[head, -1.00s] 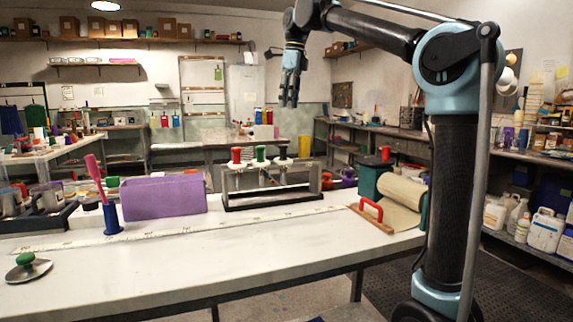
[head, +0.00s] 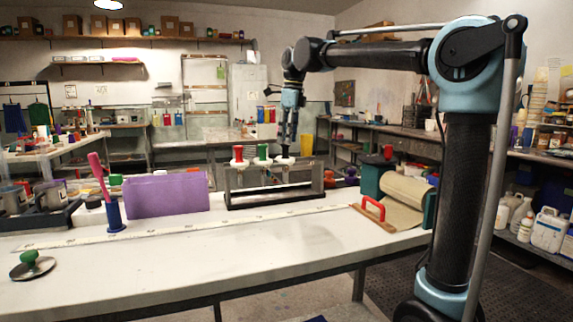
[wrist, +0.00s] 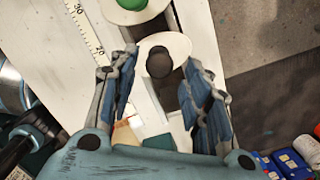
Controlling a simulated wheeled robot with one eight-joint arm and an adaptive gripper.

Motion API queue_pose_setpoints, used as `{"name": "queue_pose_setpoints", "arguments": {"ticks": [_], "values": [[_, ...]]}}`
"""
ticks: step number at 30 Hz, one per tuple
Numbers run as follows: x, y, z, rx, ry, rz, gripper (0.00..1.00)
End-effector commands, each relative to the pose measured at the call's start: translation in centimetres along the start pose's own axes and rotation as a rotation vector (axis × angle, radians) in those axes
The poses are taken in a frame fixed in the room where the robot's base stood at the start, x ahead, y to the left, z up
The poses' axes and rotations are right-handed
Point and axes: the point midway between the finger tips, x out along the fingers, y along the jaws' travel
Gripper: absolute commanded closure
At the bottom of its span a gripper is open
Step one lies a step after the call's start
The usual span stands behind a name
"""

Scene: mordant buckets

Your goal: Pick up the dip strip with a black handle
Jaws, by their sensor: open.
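The black handle (wrist: 158,62) stands on a pale disc at the right end of a dark-framed rack (head: 270,199). In the wrist view it lies between the fingertips of my gripper (wrist: 161,68), with a gap on both sides. In the head view my gripper (head: 286,140) points down over that end of the rack and hides most of the black handle. My gripper is open and empty. A green handle (head: 262,151) and a red handle (head: 238,153) stand to the left in the same rack. The green one also shows in the wrist view (wrist: 132,4).
A purple bin (head: 166,194) and a blue holder (head: 114,215) with a pink tool stand left of the rack. A roll of tan sheet (head: 408,192) and a red-handled board (head: 374,210) lie to the right.

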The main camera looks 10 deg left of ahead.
Motion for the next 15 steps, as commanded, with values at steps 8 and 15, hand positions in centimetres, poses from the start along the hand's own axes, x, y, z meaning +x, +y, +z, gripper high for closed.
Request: {"name": "queue_pose_setpoints", "arguments": {"ticks": [8, 15], "values": [[3.6, 0.0, 0.1, -0.001, 0.000, 0.000, 0.56], [4.9, 0.0, 0.1, -0.001, 0.000, 0.000, 0.56]]}}
